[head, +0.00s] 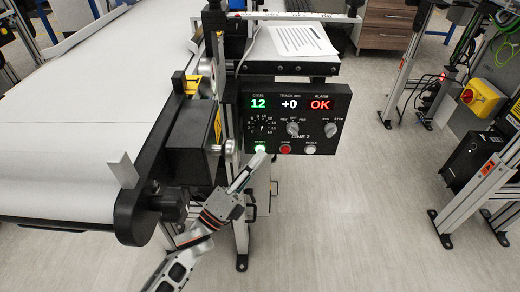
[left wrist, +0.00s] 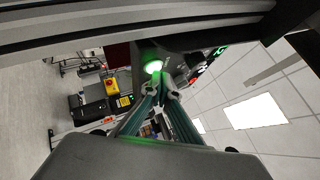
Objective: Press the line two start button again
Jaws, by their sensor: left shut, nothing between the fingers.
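The line 2 control panel (head: 292,118) hangs at the side of the conveyor, showing 12, +0 and a red OK. Its start button (head: 261,149) is lit green at the lower left of the panel. My left gripper (head: 261,160) is shut and empty, its tips just below the start button; I cannot tell whether they touch it. In the left wrist view the glowing green button (left wrist: 153,66) lies just beyond the fingertips (left wrist: 166,88). My right gripper is not in view.
A red stop button (head: 285,149) and a white button (head: 310,150) sit to the right on the same panel. The conveyor belt (head: 70,130) fills the left side. A yellow switch box (head: 482,97) stands far right. The floor below the panel is clear.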

